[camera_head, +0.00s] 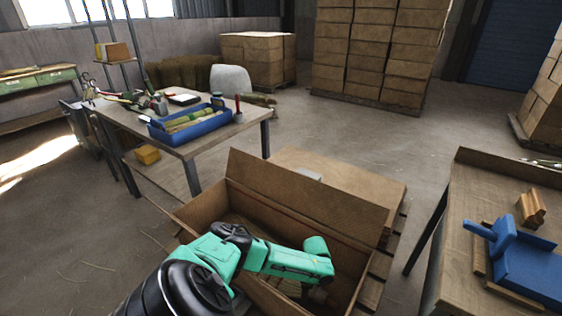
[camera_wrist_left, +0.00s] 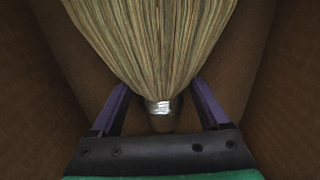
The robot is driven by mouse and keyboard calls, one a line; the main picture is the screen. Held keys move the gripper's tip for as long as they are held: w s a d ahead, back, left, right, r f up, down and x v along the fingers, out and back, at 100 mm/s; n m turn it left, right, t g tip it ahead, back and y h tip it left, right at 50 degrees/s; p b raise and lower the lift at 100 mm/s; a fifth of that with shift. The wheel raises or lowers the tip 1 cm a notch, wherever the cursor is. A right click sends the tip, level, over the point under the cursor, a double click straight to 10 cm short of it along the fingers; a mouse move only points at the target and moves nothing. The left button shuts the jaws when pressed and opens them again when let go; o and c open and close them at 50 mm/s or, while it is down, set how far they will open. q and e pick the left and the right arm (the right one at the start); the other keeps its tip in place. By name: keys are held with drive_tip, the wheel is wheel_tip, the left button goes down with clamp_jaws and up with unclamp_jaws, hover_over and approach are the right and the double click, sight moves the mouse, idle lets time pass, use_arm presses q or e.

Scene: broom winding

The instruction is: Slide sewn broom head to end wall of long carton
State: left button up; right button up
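The sewn broom head (camera_wrist_left: 152,40) fills the upper middle of the left wrist view. Its straw bristles fan away and narrow to a neck with a silvery band. It lies inside the long carton (camera_head: 312,197), an open brown box with raised flaps in the head view. My left arm reaches down into the carton. My left gripper (camera_wrist_left: 160,86) has its two purple fingers spread apart on either side of the narrowing straw and neck. I cannot tell whether the fingertips touch the straw. In the head view the arm largely hides the broom head. My right gripper is not in view.
The carton rests on a wooden pallet (camera_head: 372,292). A table at the left holds a blue tray (camera_head: 196,122) of broom pieces. A workbench (camera_head: 460,215) at the right holds a blue fixture (camera_head: 528,268) and a wooden block. Stacked boxes stand behind on the open floor.

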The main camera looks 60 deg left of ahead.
sight(295, 280)
use_arm(q)
drive_tip(key=shift+s+a, duration=0.35)
drive_tip(key=shift+a, duration=0.55)
drive_tip(key=shift+s+a, duration=0.35)
drive_tip(key=shift+a, duration=0.5)
drive_tip(key=shift+s+a+f+b, duration=0.1)
drive_tip(key=shift+s+a+b, duration=0.2)
drive_tip(key=shift+a, duration=0.55)
drive_tip(key=shift+s+a+b, duration=0.1)
drive_tip(key=shift+s+a, duration=0.25)
drive_tip(key=shift+a, duration=0.45)
drive_tip(key=shift+w+d, duration=0.2)
drive_tip(key=shift+d, duration=0.4)
drive_tip(key=shift+p, duration=0.3)
wheel_tip(295, 280, up, 10)
drive_tip(key=p, duration=0.9)
drive_tip(key=shift+w+p, duration=0.15)
drive_tip(key=shift+p, duration=0.15)
